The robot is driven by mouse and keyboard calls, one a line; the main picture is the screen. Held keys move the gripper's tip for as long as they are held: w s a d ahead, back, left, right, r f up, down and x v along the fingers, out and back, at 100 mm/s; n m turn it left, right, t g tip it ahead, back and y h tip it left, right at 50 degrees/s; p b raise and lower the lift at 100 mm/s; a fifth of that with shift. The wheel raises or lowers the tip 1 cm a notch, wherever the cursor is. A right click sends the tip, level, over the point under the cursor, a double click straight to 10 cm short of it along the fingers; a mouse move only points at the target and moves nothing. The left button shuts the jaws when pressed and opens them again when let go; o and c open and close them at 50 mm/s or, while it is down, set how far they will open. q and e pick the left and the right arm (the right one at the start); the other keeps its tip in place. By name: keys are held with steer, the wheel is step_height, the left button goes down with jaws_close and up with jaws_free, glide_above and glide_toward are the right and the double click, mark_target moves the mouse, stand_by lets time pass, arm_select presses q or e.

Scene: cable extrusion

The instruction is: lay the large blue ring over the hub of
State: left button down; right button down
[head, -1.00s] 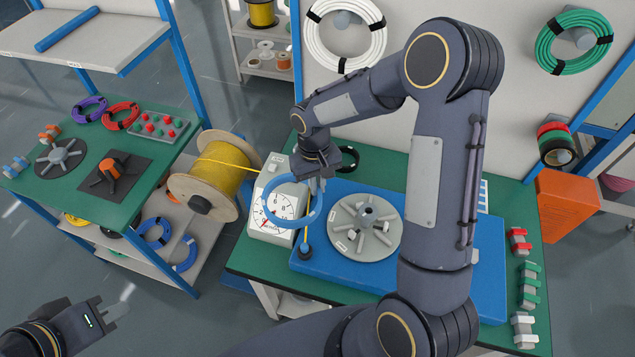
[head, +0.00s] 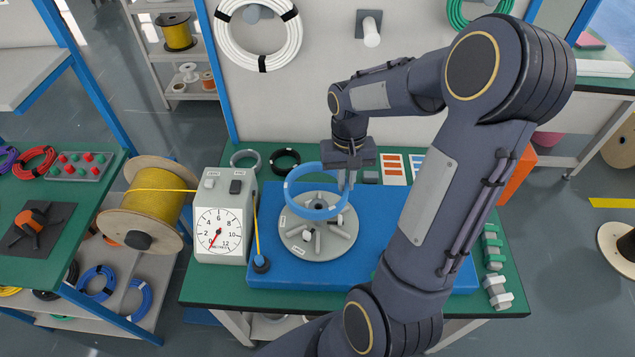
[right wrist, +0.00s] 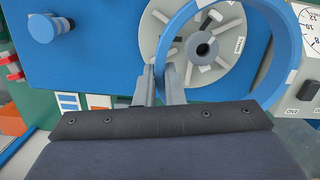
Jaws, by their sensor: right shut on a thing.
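The large blue ring (head: 312,214) is held above the far part of a grey spoked disc (head: 335,246) on the blue board. In the right wrist view the ring (right wrist: 281,70) frames the disc's central hub (right wrist: 206,46). In the head view the ring appears raised, apart from the disc, and its near side hides part of it. My right gripper (head: 347,184) is shut on the ring's right side; its fingers (right wrist: 161,84) also show in the right wrist view. My left gripper is not in view.
A dial gauge box (head: 222,222) stands left of the board (head: 400,270), with a yellow cable (head: 257,230) running down to a small dark-based post (head: 261,263). A yellow cable spool (head: 150,205) is farther left. Black (head: 285,160) and grey (head: 245,158) coils lie behind.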

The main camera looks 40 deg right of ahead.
steer(key=shift+s+d+f, duration=0.1)
steer(key=shift+s+d, duration=0.1)
steer(key=shift+s, duration=0.05)
steer(key=shift+f, duration=0.15)
steer(key=shift+f+b, duration=1.8)
steer(key=shift+f, duration=0.1)
steer(key=shift+f, duration=0.1)
